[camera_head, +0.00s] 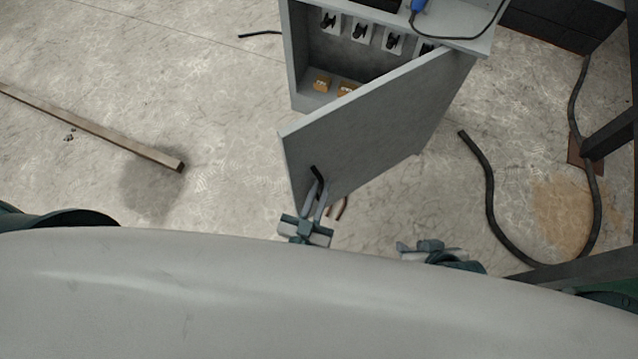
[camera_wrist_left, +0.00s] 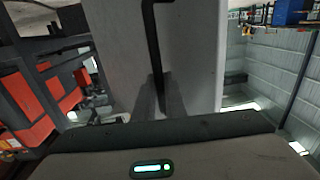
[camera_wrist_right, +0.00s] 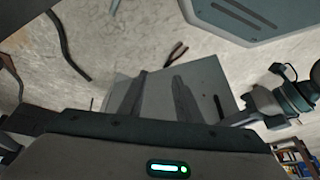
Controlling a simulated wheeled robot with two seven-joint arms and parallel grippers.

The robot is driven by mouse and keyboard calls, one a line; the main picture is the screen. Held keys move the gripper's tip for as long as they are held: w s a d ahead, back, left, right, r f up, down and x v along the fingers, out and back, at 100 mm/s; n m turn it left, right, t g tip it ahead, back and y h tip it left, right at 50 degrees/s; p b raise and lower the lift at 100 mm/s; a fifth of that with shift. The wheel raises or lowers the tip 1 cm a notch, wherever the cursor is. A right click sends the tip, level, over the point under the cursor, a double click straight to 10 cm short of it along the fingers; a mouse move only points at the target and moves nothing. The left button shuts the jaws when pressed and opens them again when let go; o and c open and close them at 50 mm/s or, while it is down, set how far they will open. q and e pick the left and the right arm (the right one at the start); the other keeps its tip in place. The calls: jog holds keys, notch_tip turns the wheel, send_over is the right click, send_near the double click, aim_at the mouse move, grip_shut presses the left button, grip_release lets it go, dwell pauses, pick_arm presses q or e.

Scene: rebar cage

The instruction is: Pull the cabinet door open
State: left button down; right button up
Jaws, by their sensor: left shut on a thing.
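The grey cabinet (camera_head: 293,50) stands at the top of the head view with its door (camera_head: 370,130) swung well open. The black door handle (camera_head: 317,174) is near the door's free edge; it also shows in the left wrist view (camera_wrist_left: 149,35). My left gripper (camera_head: 314,194) is shut on the handle, its fingers partly hiding it; they also show in the left wrist view (camera_wrist_left: 158,92). My right gripper (camera_wrist_right: 160,88) is empty, its fingers apart, to the right of the left one in the head view; its fingertips are not clear there.
Pliers (camera_wrist_right: 177,54) lie on the floor near the door. A black hose (camera_head: 490,205) curves over the floor at right. A wooden beam (camera_head: 100,132) reaches in at left. Switches (camera_head: 360,33) and orange parts (camera_head: 322,84) are inside the cabinet. Floor left of the door is mostly clear.

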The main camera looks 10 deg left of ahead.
pick_arm(q)
jog(key=c, duration=2.1)
grip_release()
jog(key=shift+w+d, duration=0.1)
